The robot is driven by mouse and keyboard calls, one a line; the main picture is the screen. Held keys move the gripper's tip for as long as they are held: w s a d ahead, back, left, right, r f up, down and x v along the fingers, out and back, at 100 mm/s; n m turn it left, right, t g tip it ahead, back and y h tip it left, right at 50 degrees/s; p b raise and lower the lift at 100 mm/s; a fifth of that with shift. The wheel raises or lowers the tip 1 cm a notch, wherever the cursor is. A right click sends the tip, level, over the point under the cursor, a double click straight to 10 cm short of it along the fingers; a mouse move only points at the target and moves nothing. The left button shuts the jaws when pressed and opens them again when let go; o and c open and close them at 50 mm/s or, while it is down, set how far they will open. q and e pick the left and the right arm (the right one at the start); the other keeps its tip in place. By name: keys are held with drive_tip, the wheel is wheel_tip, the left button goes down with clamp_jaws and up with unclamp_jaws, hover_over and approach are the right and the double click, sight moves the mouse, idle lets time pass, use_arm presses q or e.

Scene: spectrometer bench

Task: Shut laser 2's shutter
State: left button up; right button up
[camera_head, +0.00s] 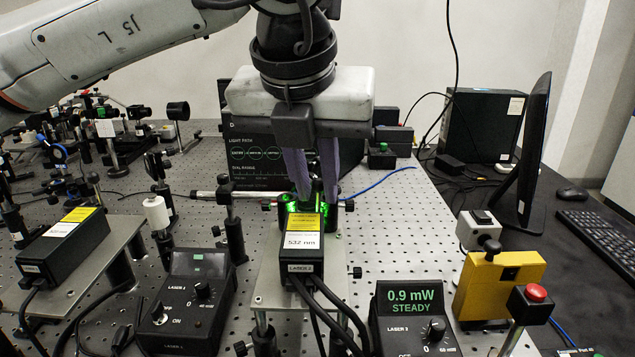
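A black laser head (300,254) with a yellow and white "532 nm" label sits on a metal plate in the middle; the number on its small end label is too small to read surely. My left gripper (314,190) points down at its far end, its two purple-grey fingers a little apart. Green light glows around the fingertips. A dark part shows between them; whether they grip it I cannot tell, and no shutter is clearly visible. My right gripper is not in view.
A second laser head (65,245) stands at left. The laser 3 box (414,320) reads 0.9 mW, steady. A yellow box (497,285) and a red button (535,293) stand at right. Optics posts crowd the left; a monitor (525,155) stands at right.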

use_arm(q)
drive_tip(key=shift+r, duration=0.1)
drive_tip(key=v, duration=1)
idle(0.3)
